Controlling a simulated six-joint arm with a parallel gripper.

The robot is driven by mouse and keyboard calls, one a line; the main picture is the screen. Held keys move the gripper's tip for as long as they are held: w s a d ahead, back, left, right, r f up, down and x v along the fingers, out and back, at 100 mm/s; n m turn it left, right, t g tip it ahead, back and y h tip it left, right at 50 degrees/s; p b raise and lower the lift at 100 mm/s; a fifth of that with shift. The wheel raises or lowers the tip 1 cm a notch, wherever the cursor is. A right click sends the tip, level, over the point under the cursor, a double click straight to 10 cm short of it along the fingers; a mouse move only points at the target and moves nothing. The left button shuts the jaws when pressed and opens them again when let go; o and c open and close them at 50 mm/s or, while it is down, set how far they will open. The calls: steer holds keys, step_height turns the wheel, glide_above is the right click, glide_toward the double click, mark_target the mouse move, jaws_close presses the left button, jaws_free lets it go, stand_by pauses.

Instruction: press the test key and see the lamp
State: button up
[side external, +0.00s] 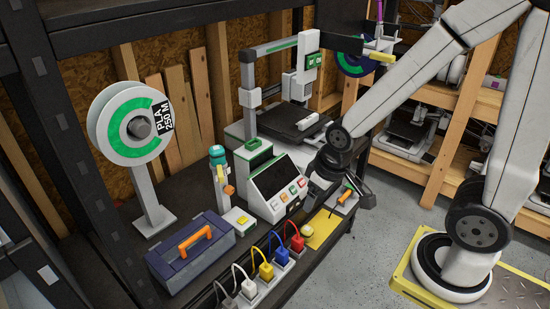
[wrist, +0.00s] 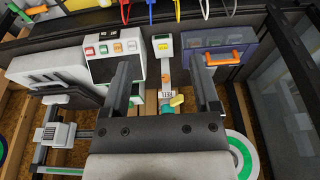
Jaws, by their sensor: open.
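The control console (side external: 274,187) has a dark blank screen and a row of small coloured keys (side external: 289,197); it also shows in the wrist view (wrist: 112,62). A small white box with a yellow key (side external: 240,220) stands left of the console and appears between my fingers in the wrist view (wrist: 163,46). Behind it is a post with a teal top (side external: 217,153) and orange and yellow parts. I cannot tell which key is the test key or which part is the lamp. My gripper (wrist: 160,65) is open and empty; in the side view (side external: 312,192) its fingers are unclear beside the console.
A blue toolbox (side external: 190,252) with an orange handle stands at the shelf's front left, a filament spool (side external: 133,124) behind it. Coloured plugs (side external: 265,270) line the front edge. A yellow mat (side external: 320,231) lies right of them. A printer (side external: 297,122) stands behind the console.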

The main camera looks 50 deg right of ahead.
stand_by(0.3)
jaws_close()
stand_by(1.6)
